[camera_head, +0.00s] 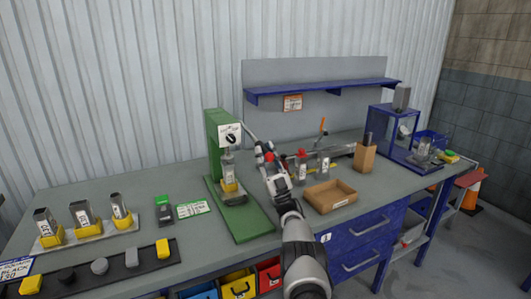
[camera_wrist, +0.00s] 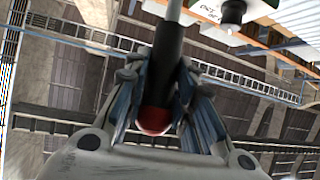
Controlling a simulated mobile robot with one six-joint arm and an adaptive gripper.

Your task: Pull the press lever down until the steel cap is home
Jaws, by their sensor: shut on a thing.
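A green press (camera_head: 214,148) stands on a green base plate on the bench, with a white label on its head. A steel piece in a yellow holder (camera_head: 229,186) stands upright under the press ram; whether its cap is seated is too small to tell. My gripper (camera_head: 267,158) is to the right of the press head. It is shut on the press lever; in the wrist view the lever's black grip (camera_wrist: 166,65) runs between the fingers (camera_wrist: 160,92), with its red end (camera_wrist: 153,121) close to the palm. My fingers hide part of the grip.
Several steel pieces in yellow holders (camera_head: 82,217) stand at the left. A green-and-white card (camera_head: 194,209) lies left of the press. A blue shelf (camera_head: 323,91) hangs behind.

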